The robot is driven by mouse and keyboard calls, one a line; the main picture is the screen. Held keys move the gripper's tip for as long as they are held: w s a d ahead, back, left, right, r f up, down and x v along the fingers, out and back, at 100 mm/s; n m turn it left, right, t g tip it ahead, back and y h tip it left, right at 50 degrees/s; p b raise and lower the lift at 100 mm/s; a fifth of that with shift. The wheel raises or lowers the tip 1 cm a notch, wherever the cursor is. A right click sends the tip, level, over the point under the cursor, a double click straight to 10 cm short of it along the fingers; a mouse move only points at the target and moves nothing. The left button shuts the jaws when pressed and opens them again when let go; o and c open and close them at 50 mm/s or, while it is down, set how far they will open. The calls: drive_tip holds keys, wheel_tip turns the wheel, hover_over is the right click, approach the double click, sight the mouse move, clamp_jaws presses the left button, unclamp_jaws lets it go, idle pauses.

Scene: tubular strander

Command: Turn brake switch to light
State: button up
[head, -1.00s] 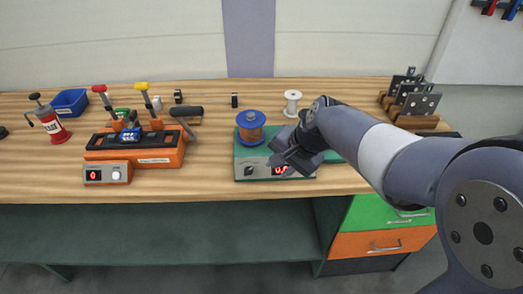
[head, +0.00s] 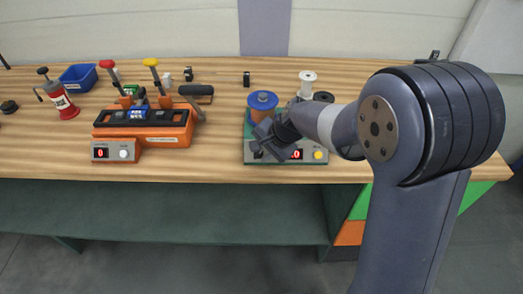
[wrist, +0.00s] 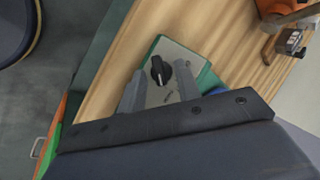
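The brake switch is a black rotary knob (wrist: 160,71) with a white pointer line, on the light panel of a green-based unit (wrist: 192,48). In the wrist view the knob lies between the tips of my gripper (wrist: 159,80), whose two grey fingers are apart. I cannot tell whether they touch the knob. In the head view my gripper (head: 262,143) is over the left part of the unit's front panel (head: 309,158) and mostly covers the knob. The knob's lettering is unreadable.
A blue-topped orange spool (head: 262,102) stands on the unit close behind my gripper. A white spool (head: 306,83) is behind. An orange machine (head: 143,134) with levers stands to the left, with bare tabletop between. The table's front edge (head: 200,181) runs just before the unit.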

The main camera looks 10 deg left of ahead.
drive_tip(key=shift+a+f, duration=0.1)
drive_tip(key=shift+f, duration=0.1)
drive_tip(key=c, duration=0.6)
drive_tip(key=shift+c, duration=0.2)
drive_tip(key=shift+r, duration=0.1)
